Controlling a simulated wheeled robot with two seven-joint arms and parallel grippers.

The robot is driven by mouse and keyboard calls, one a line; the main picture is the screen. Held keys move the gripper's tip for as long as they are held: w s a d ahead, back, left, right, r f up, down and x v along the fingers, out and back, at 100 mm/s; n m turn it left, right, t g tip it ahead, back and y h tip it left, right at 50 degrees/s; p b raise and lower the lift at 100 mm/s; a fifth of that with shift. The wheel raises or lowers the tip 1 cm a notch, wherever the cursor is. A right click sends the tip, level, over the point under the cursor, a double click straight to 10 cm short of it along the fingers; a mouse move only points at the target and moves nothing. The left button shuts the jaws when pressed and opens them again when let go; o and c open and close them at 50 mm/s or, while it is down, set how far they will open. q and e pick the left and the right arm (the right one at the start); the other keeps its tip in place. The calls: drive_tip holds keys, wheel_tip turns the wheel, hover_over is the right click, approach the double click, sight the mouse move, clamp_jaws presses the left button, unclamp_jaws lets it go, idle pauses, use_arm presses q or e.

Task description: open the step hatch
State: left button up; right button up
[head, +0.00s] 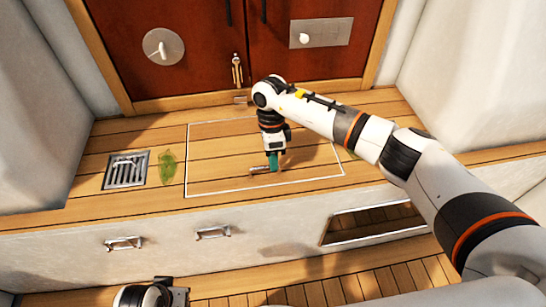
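The step hatch (220,172) is a wooden panel outlined in white, lying flush in the planked step. A small metal handle (259,171) sits near its middle. My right gripper (273,165) points straight down over the hatch, with its tip at the right end of the handle. Whether its fingers are closed around the handle is too small to tell. My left arm (145,296) shows only in part at the bottom edge, and its fingertips cannot be made out.
A metal drain grate (126,171) and a green leaf (167,167) lie left of the hatch. Red cabin doors (200,50) stand behind. Two drawer handles (124,243) and a dark opening (375,222) are on the step's front. Pale side walls (470,80) flank the step.

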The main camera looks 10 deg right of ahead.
clamp_jaws()
use_arm(q)
drive_tip(key=shift+s+f, duration=0.1)
drive_tip(key=shift+s, duration=0.1)
